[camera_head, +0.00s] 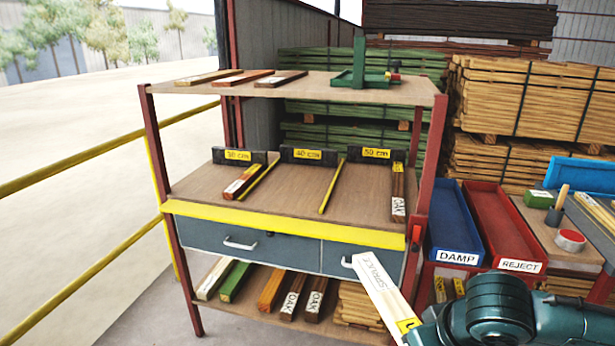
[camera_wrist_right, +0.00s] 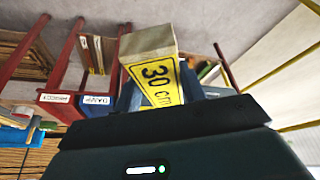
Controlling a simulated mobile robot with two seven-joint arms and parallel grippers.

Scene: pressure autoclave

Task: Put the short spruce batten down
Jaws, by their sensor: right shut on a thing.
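The short spruce batten (camera_head: 376,285), pale with a SPRUCE label, is held in my right gripper (camera_head: 412,330) at the lower middle of the head view. It stands tilted up in front of the rack's drawers, apart from the shelves. In the right wrist view the batten (camera_wrist_right: 148,45) shows its end and a yellow "30 cm" tag. My right gripper (camera_wrist_right: 165,118) is shut on it. The middle shelf (camera_head: 290,200) has bays marked 30 cm (camera_head: 238,155), 40 cm (camera_head: 307,154) and 50 cm (camera_head: 376,153). My left gripper is not in view.
A reddish batten (camera_head: 242,181) lies in the 30 cm bay and an oak batten (camera_head: 398,190) in the 50 cm bay. The 40 cm bay looks empty. Several battens lie on the bottom shelf. A blue DAMP bin (camera_head: 452,215) and red REJECT bin (camera_head: 500,215) stand right.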

